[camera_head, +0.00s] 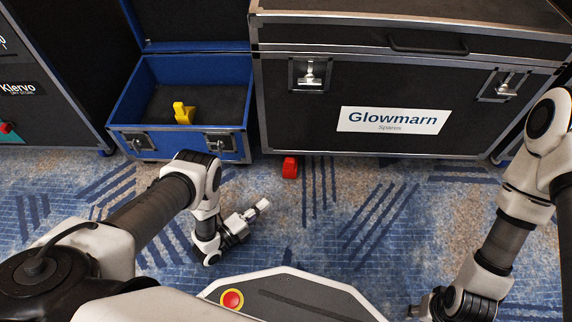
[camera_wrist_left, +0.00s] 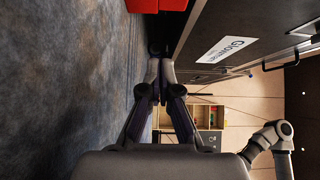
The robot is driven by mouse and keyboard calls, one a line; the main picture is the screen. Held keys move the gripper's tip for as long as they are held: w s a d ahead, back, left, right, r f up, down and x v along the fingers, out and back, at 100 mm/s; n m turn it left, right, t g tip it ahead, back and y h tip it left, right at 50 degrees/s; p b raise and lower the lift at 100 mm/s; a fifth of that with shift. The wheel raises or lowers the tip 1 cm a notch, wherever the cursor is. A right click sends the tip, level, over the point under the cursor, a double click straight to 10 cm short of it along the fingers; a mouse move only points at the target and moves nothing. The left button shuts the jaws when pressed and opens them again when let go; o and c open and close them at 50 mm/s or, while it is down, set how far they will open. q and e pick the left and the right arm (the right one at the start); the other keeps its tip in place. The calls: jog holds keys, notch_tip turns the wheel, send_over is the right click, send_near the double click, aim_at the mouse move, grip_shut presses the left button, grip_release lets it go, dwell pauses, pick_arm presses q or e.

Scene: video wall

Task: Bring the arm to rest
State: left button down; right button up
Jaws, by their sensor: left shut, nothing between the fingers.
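My left arm reaches in from the left in the head view. Its gripper (camera_head: 262,206) is low over the patterned carpet, in front of the cases, pointing right and slightly up in the picture. The fingers are together with nothing between them, and the left wrist view also shows the closed gripper (camera_wrist_left: 160,65). My right arm comes in from the right, bent downward. Only a small part of its gripper (camera_head: 420,306) shows at the bottom edge, so its jaws cannot be made out.
A red object (camera_head: 290,167) is on the carpet near the black Glowmarn case (camera_head: 300,118). An open blue case (camera_head: 118,111) holds a yellow object (camera_head: 183,113). A dark Klervo case (camera_head: 50,95) is at the left. Carpet between the arms is clear.

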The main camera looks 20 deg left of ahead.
pick_arm(q)
jog(key=w+d+r+n+y+p, duration=0.1)
jog(key=w+r+p, duration=0.4)
jog(key=r, duration=0.6)
jog(key=w+d+r+n+y+p, duration=0.15)
jog(key=w+r+p, duration=0.35)
jog(key=r, duration=0.7)
jog(key=s+a+f+n+g+y+p, duration=0.1)
jog(key=s+a+n+g+y, duration=0.2)
jog(key=s+n+g, duration=0.9)
jog(key=s+a+f+n+g+y, duration=0.1)
jog(key=s+a+n+g+y, duration=0.25)
jog(key=s+n, duration=1)
jog(key=s+r+m+p, duration=0.2)
jog(key=r+p, duration=1.7)
jog(key=s+r+m+p, duration=0.1)
jog(key=s+r+p, duration=0.2)
jog(key=r+p, duration=1.6)
jog(key=shift+r+m, duration=0.25)
jog(key=shift+m, duration=0.15)
jog(key=shift+d, duration=0.1)
